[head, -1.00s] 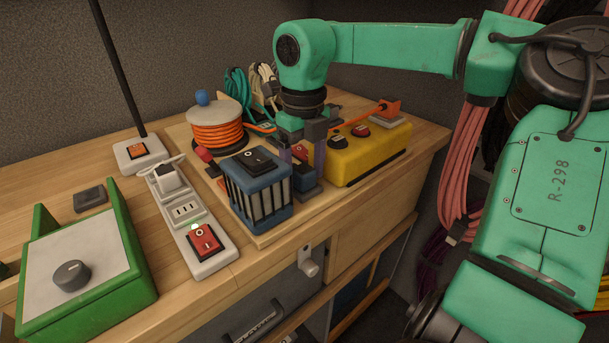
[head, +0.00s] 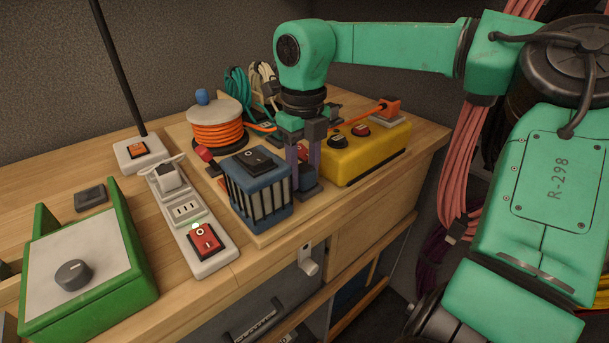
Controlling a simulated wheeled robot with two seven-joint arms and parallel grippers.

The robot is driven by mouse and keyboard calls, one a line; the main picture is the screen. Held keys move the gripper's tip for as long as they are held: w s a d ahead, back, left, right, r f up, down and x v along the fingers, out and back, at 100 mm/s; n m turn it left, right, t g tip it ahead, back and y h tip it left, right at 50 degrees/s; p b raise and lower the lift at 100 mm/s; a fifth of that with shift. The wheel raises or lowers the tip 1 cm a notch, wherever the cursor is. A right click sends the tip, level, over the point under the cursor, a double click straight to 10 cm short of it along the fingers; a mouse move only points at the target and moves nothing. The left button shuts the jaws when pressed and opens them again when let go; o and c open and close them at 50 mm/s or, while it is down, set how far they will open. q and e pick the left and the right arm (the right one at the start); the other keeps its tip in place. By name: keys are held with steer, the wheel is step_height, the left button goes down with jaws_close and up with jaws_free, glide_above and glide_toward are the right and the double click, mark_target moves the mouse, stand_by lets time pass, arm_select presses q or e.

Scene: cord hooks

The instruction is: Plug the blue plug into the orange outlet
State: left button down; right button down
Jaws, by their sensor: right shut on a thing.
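My right gripper (head: 305,178) points down between the dark blue ribbed box and the yellow box. Its purple fingers are shut on a small blue thing, which looks like the blue plug (head: 307,176); the fingers and the blue box hide much of it. My left gripper is not in view.
The dark blue box (head: 258,185) stands close left of the gripper, the yellow box (head: 362,152) close right. An orange cord reel (head: 217,130) and coiled cords stand behind. A white power strip (head: 212,262) and a green box (head: 130,262) are at left.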

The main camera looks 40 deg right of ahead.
mark_target(304, 168)
steer(key=shift+r, duration=0.1)
steer(key=shift+r+p, duration=2.7)
steer(key=shift+r, duration=0.25)
